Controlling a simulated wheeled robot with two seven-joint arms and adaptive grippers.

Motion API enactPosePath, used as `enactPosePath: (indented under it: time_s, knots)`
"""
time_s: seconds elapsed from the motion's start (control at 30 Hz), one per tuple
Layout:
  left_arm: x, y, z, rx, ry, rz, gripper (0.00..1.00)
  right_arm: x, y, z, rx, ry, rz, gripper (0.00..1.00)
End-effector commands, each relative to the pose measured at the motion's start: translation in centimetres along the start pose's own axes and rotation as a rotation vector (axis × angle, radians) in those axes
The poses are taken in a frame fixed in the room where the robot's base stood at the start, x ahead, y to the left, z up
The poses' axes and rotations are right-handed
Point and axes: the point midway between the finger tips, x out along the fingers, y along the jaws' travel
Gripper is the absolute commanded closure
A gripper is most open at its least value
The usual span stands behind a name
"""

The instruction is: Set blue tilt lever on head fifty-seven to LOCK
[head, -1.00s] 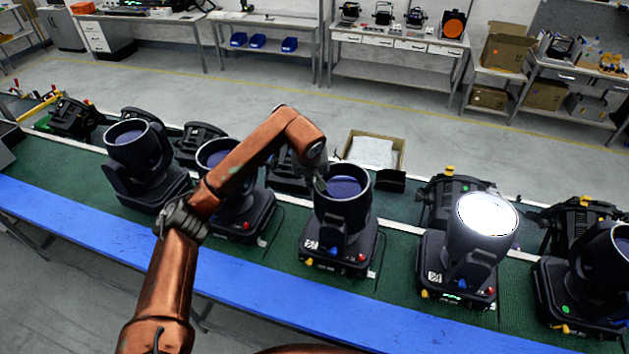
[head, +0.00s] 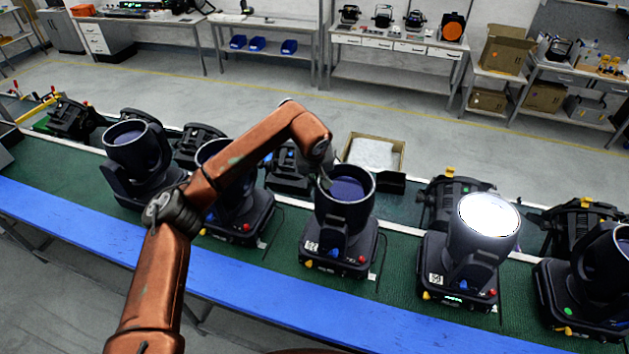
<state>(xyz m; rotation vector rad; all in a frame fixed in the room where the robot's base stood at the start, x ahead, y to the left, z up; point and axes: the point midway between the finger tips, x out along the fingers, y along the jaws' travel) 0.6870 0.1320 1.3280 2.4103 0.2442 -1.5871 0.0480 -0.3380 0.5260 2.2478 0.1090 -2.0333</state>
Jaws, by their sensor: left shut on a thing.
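A row of black moving-head lights stands on the green belt. The middle light (head: 345,212) points its dark lens upward, and its base carries a blue lever (head: 333,253) at the front, with a red and a yellow one beside it. My left gripper (head: 325,178) reaches over from the left and is shut at the upper left rim of this light's head. Its fingertips are small and partly hidden, so the exact grip is hard to see. The gripper is well above the blue lever. Head numbers are too small to read, as is the lever's setting. My right gripper is out of view.
A lit light (head: 470,228) stands to the right, another (head: 590,275) at the right edge. Two more stand left, one partly behind my arm. Further lights and an open carton (head: 375,150) lie behind. A blue rail (head: 90,225) runs along the front edge.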

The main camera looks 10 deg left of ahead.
Motion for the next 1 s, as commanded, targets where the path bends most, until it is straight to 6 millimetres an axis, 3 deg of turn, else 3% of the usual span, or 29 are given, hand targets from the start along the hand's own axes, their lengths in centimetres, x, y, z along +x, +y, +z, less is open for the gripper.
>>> enactPosePath:
  time_s: [0.03, 0.07, 0.27, 0.63, 0.77, 1.0]
  knots:
    - [-0.4, 0.6, 0.0, 0.000, 0.003, 0.016, 1.00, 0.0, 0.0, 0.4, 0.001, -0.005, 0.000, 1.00]
    - [-0.4, 0.6, 0.0, 0.000, 0.003, 0.016, 0.90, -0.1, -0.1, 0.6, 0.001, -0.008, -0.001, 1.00]
    - [-0.3, 0.3, 0.0, -0.001, 0.003, 0.012, 0.76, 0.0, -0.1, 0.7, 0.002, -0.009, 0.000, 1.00]
    - [-0.7, 0.0, -0.1, -0.002, 0.003, 0.006, 0.76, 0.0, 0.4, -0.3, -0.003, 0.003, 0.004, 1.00]
    - [-2.6, 0.0, -0.2, -0.001, 0.007, 0.007, 0.76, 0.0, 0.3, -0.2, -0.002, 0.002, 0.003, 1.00]
    - [-7.6, 0.1, -0.1, -0.001, 0.006, 0.007, 0.76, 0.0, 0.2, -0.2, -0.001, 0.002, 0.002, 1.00]
